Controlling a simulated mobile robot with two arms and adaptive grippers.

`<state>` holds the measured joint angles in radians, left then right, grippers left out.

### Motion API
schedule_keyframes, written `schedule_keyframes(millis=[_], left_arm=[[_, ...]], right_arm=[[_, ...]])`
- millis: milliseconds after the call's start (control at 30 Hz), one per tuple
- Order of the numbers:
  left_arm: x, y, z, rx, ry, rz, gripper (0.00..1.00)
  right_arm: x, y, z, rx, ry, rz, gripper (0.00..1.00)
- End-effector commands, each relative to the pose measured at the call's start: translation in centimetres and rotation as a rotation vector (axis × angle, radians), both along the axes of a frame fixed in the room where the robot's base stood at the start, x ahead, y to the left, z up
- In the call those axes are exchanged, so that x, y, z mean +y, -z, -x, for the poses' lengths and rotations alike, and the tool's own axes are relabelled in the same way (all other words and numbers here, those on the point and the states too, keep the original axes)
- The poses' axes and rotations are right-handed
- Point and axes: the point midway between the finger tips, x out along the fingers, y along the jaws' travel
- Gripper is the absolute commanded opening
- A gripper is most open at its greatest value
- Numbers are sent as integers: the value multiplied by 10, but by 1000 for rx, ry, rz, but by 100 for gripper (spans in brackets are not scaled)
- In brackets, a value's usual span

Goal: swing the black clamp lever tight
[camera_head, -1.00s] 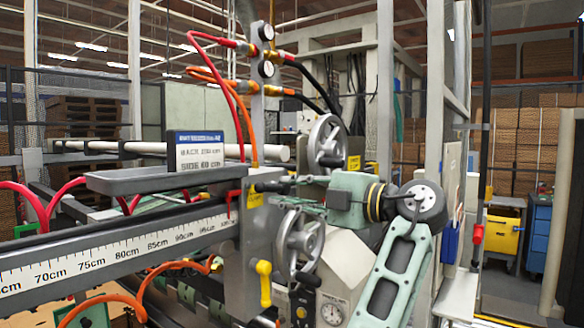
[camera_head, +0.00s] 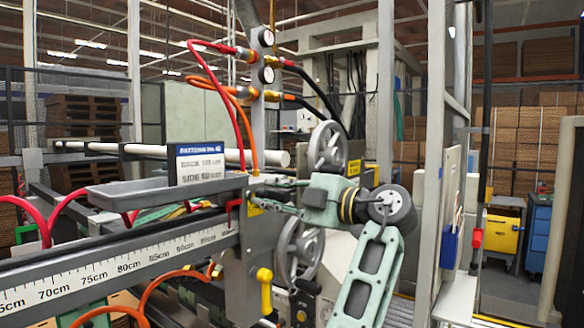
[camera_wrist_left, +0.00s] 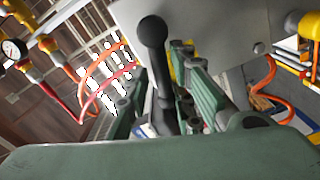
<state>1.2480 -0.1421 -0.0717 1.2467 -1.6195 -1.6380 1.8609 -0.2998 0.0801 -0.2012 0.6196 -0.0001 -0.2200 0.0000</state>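The black clamp lever (camera_wrist_left: 151,32), a ball knob on a dark stem, shows in the left wrist view between the two green fingers of my left gripper (camera_wrist_left: 158,70). The fingers stand apart on either side of the stem, with gaps visible, so they look open around it. In the head view my left gripper (camera_head: 264,192) points left at the grey block at the end of the ruler rail. My right gripper is in neither view.
The ruler rail (camera_head: 120,265) runs to the lower left, with a grey tray (camera_head: 130,193) and a sign (camera_head: 200,163) above it. Handwheels (camera_head: 328,147), a yellow-knobbed handle (camera_head: 265,277) and red and orange hoses crowd the space near my gripper.

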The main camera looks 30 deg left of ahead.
Motion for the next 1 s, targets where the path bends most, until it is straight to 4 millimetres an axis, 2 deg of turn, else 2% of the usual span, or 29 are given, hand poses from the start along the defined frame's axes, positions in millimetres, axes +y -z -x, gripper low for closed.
schedule_keyframes(millis=[100,1000], left_arm=[[0,-8,-1,51,0,-6,21],[-1,-21,-10,371,2,-32,21]], right_arm=[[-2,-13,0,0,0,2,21],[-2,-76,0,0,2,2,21]])
